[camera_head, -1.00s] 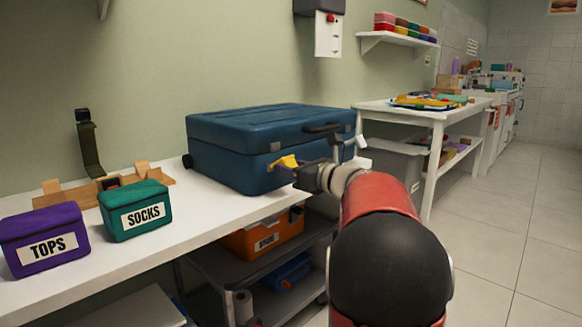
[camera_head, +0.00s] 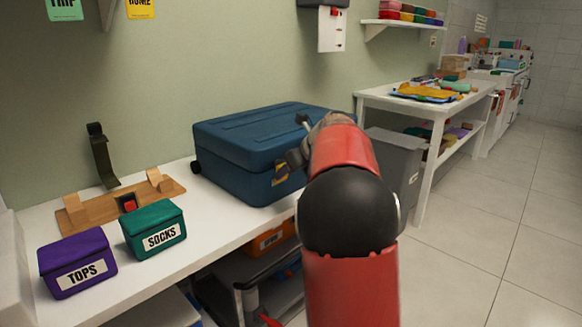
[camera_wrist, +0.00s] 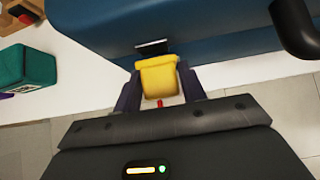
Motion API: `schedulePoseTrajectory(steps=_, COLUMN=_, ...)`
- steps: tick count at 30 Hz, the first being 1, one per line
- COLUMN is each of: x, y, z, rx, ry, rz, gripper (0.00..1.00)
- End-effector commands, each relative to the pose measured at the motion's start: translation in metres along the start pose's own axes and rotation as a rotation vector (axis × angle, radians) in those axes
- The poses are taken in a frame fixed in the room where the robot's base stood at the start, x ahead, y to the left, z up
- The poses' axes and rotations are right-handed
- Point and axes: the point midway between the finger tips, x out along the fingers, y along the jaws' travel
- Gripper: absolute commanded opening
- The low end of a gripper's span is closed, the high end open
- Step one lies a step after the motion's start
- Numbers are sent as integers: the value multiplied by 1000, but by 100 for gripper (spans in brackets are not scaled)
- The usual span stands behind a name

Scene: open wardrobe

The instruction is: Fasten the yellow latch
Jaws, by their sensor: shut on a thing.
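The blue suitcase (camera_head: 250,150) lies shut on the white counter. Its yellow latch (camera_head: 279,177) is on the front side, mostly behind my gripper in the head view. In the wrist view the yellow latch (camera_wrist: 158,77) sits between my two dark fingers, just below a metal slot plate on the suitcase's side. My gripper (camera_wrist: 160,92) is shut on the latch, one finger on each side. The latch's upper end meets the suitcase near the plate; I cannot tell whether it is engaged. The suitcase's dark handle (camera_wrist: 294,28) is to the right.
A green SOCKS box (camera_head: 153,229) and a purple TOPS box (camera_head: 77,263) stand on the white counter (camera_head: 185,255) to the left, by a wooden stand (camera_head: 120,207). A grey bin and a white table (camera_head: 438,113) are at the right. Open floor lies right.

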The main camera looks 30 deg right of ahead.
Motion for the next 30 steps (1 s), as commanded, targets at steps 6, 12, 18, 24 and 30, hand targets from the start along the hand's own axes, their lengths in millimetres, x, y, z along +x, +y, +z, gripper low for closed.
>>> schedulePoseTrajectory(steps=6, x=1, y=-1, z=8, rx=-2, ry=111, rz=-5, gripper=18)
schedulePoseTrajectory(steps=12, x=2, y=-1, z=11, rx=0, ry=168, rz=-4, gripper=18)
schedulePoseTrajectory(steps=18, x=1, y=-1, z=12, rx=0, ry=186, rz=-5, gripper=18)
schedulePoseTrajectory(steps=24, x=1, y=-1, z=12, rx=0, ry=186, rz=-4, gripper=18)
schedulePoseTrajectory(steps=30, x=1, y=-1, z=12, rx=0, ry=185, rz=-4, gripper=50)
